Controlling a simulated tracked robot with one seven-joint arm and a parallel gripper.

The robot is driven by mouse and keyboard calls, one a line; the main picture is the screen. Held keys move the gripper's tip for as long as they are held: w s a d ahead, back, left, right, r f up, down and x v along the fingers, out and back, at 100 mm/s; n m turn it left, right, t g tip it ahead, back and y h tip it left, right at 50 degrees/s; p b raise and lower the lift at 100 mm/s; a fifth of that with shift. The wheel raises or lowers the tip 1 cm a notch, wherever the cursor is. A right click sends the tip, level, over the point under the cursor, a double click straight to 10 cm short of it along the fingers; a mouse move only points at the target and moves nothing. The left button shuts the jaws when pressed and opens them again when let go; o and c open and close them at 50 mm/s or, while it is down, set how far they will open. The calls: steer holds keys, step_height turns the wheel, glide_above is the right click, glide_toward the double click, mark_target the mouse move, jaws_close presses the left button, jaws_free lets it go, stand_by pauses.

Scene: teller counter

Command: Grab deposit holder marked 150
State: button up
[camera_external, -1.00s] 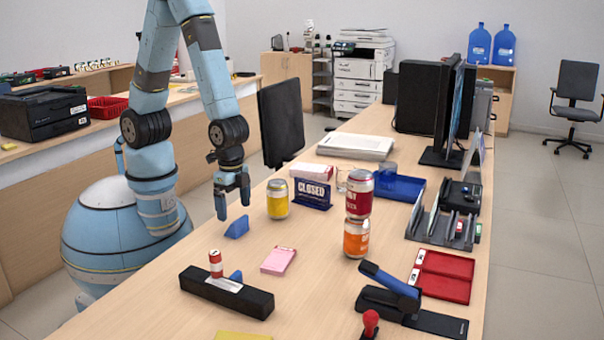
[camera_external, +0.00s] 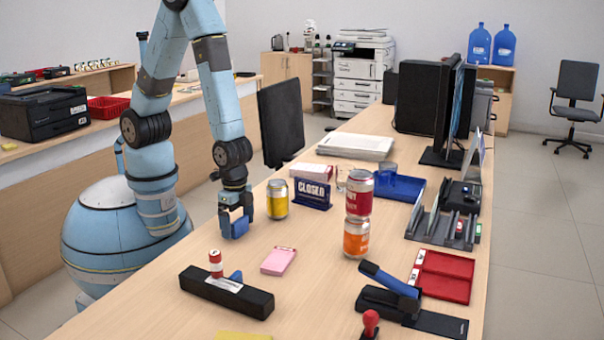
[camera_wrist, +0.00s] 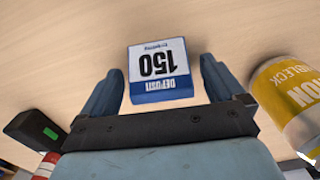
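The deposit holder marked 150 (camera_wrist: 160,72) is a small blue block with a white label reading "DEPOSIT 150", upside down in the wrist view. It stands on the counter near its left edge, and its blue side shows in the external view (camera_external: 237,227). My gripper (camera_external: 233,217) is lowered over the holder, pointing down. In the wrist view my gripper (camera_wrist: 160,85) is open, with one finger on each side of the holder. A gap shows between the holder and each finger.
A yellow can (camera_external: 277,199) stands close to the right of my gripper. A blue "CLOSED" sign (camera_external: 312,194) and two stacked cans (camera_external: 357,212) stand further right. A pink pad (camera_external: 278,261) and a long black block (camera_external: 226,292) lie in front. Bare counter surrounds the pad.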

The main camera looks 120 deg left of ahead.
steer(key=c, duration=1)
steer(key=shift+o, duration=0.2)
steer(key=shift+r, duration=0.1)
